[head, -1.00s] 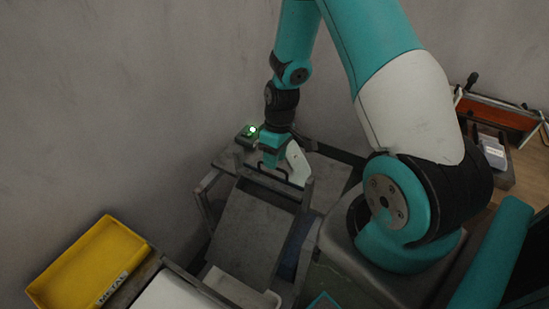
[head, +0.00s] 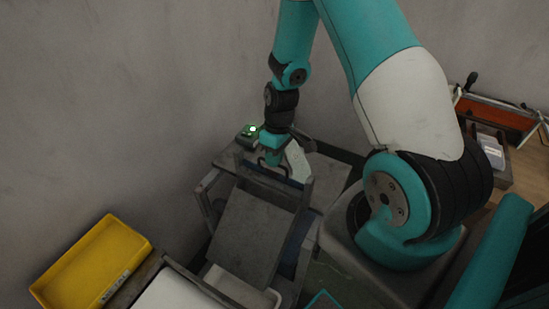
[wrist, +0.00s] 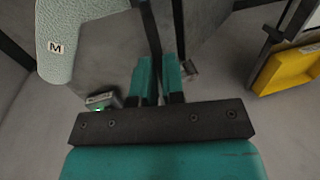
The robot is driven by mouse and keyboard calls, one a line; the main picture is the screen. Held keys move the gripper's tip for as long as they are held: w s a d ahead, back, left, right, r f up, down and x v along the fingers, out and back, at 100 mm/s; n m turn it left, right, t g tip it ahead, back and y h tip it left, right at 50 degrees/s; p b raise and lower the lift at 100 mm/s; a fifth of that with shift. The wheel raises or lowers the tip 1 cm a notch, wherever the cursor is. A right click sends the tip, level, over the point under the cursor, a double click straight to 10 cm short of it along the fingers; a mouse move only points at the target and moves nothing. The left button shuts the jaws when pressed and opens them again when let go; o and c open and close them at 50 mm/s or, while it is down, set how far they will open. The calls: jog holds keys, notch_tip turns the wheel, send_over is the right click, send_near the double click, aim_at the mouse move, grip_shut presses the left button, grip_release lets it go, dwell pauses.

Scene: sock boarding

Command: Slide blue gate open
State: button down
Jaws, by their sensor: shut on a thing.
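My gripper (head: 272,160) points down at the top of a grey slanted frame and is shut on a thin dark handle; in the wrist view the teal fingers (wrist: 158,82) close around a dark bar. A grey panel (head: 252,235) lies slanted between the frame's uprights. A dark bluish strip (head: 299,234) shows beside the panel at right. It may be part of the blue gate, but the dim light and the frame hide most of it. A white board (head: 300,167) stands just right of my fingers; in the wrist view it bears an "M" (wrist: 57,47).
A small device with a green light (head: 251,130) stands behind my gripper, near the wall. A yellow METAL tray (head: 92,265) is at lower left. A white bin (head: 238,290) sits below the panel. A rack with an orange board (head: 500,117) is at far right.

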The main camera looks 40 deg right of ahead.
notch_tip(320, 180, up, 5)
jog(key=shift+f+p, duration=0.15)
jog(key=shift+p, duration=0.8)
jog(key=shift+f, duration=0.1)
jog(key=c, duration=1.2)
grip_release()
jog(key=w+d+r+b, duration=0.1)
jog(key=d+r+b, duration=0.2)
jog(key=r, duration=1.4)
jog(key=shift+d, duration=0.1)
